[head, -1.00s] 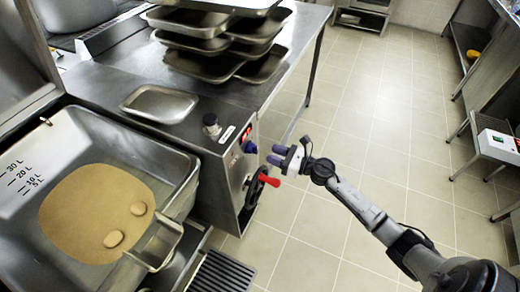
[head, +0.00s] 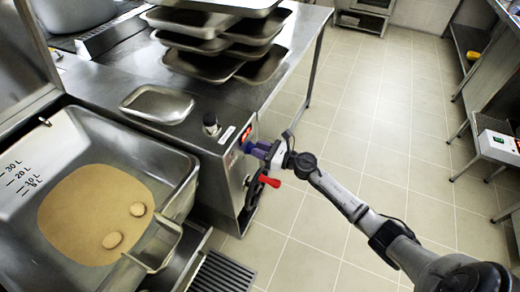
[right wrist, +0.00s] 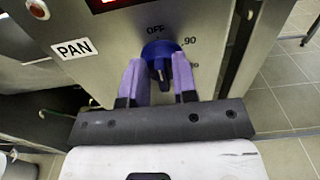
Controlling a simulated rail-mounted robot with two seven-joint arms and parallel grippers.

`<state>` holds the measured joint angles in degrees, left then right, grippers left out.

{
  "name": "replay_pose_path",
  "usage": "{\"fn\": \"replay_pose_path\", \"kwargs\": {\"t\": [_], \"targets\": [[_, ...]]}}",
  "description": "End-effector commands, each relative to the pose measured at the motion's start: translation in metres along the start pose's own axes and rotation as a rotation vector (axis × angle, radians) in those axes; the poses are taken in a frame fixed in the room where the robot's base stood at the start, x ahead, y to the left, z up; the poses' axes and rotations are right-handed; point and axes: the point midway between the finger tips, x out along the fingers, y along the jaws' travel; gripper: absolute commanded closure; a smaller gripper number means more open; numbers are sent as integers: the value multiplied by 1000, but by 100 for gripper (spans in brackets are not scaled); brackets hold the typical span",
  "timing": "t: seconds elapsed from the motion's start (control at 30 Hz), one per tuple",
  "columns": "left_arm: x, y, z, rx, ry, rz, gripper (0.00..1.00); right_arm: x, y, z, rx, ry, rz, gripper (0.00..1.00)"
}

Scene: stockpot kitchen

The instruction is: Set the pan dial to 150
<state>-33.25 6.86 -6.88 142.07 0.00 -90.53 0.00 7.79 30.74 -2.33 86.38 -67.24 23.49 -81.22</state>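The pan dial is a blue knob (right wrist: 162,52) on the steel control panel (right wrist: 190,20), below an OFF mark and beside a PAN label (right wrist: 74,49). A 90 mark shows to its upper right; other marks are partly hidden. My right gripper (right wrist: 158,75) has its two purple fingers apart, one on each side of the knob's dark lower part. I cannot tell whether the fingers touch it. In the head view my right gripper (head: 256,149) is at the panel and hides most of the dial. My left gripper is not in view.
A red-handled crank (head: 268,181) sticks out just below my right gripper. The tilting pan (head: 70,140) with brown liquid and two pale pieces stands at left. Stacked trays (head: 215,45) rest on the counter.

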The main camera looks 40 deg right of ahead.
Motion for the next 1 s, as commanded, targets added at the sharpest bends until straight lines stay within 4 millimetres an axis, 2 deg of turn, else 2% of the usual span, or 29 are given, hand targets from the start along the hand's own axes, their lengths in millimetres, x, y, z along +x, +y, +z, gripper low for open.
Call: {"fn": "replay_pose_path", "kwargs": {"t": [0.03,0.27,0.67,1.0], "targets": [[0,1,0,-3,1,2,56,0,0,0,0,0,0,78],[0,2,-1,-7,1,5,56,0,0,0,0,0,0,100],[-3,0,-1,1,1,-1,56,0,-1,1,43,0,0,100],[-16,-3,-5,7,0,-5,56,0,-4,1,297,1,0,100]]}}
